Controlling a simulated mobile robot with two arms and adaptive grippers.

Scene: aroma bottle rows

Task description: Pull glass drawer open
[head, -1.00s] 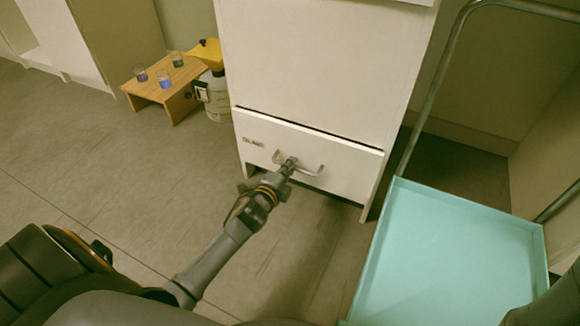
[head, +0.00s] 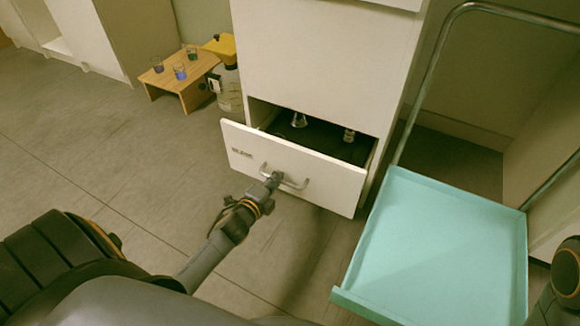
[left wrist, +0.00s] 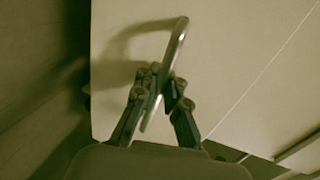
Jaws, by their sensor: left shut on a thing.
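The glass drawer (head: 325,182) is the bottom drawer of a white cabinet and stands partly open in the head view. Its front carries a small dark label and a metal bar handle (head: 296,184). Glassware (head: 299,120) shows on the drawer's dark floor, with another piece (head: 349,135) to its right. My left gripper (head: 273,180) is shut on the handle. In the left wrist view its fingers (left wrist: 160,85) close around the handle (left wrist: 177,45) in front of the pale drawer front. The rest of the drawer's inside is hidden. My right gripper is out of view.
A cart with a turquoise tray (head: 440,245) stands right of the cabinet. A small wooden stand (head: 190,88) with several beakers and a yellow-topped bottle (head: 228,85) are left of it. The floor (head: 120,150) before the drawer's left side is clear.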

